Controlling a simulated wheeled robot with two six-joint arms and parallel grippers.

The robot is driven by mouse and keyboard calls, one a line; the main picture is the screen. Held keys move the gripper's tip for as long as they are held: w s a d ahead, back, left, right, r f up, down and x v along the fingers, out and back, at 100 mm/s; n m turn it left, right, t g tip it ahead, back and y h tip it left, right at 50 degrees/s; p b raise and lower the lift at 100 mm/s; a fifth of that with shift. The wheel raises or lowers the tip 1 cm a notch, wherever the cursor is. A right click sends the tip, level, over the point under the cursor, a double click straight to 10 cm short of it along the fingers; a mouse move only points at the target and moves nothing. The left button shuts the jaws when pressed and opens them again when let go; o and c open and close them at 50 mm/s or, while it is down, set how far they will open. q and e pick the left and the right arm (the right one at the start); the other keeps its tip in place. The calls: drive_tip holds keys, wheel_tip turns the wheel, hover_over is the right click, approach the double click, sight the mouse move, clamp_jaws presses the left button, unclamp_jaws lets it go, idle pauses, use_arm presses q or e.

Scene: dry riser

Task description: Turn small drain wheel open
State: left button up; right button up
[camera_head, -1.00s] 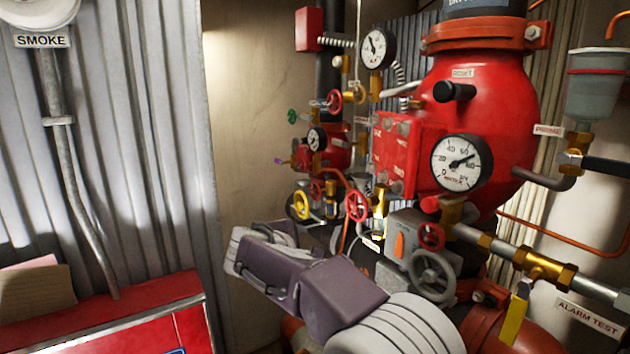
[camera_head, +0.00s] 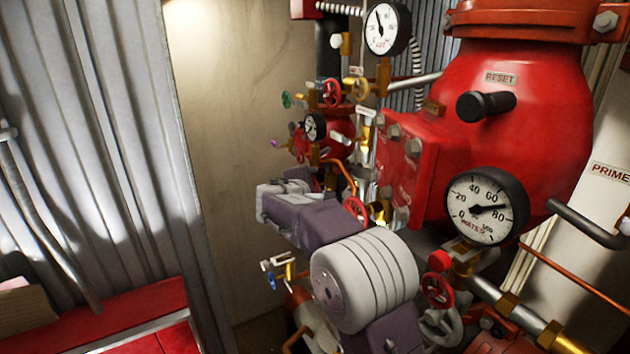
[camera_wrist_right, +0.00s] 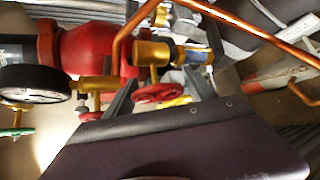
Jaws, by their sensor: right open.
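Several small handwheels show, and I cannot tell for certain which is the drain wheel. A red wheel (camera_head: 356,210) sits just right of my purple right wrist in the head view. Another red wheel (camera_head: 437,290) is below the large gauge. In the right wrist view, a red wheel (camera_wrist_right: 160,93) on a brass valve (camera_wrist_right: 152,54) lies between the dark fingers of my right gripper (camera_wrist_right: 160,78). The gripper is open, and I see no clear contact with the wheel. In the head view my wrist hides its fingers. My left gripper is out of view.
The large red valve body (camera_head: 510,110) and its gauge (camera_head: 486,207) stand at the right. A copper pipe (camera_wrist_right: 120,48) passes close to the fingers in the wrist view. A corrugated wall (camera_head: 100,130) and a red box (camera_head: 130,320) are at the left.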

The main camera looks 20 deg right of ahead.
drive_tip(key=v, duration=0.2)
drive_tip(key=shift+s+a+r, duration=0.2)
drive_tip(key=shift+s+a, duration=0.05)
drive_tip(key=shift+c, duration=1.2)
drive_tip(key=shift+s+a+r, duration=0.15)
drive_tip(key=shift+s+a, duration=0.05)
drive_tip(key=c, duration=0.5)
drive_tip(key=shift+d, duration=0.1)
drive_tip(key=c, duration=0.3)
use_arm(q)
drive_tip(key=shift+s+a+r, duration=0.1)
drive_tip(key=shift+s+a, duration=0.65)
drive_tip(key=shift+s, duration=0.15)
use_arm(e)
drive_tip(key=shift+d, duration=0.1)
drive_tip(key=shift+c, duration=0.2)
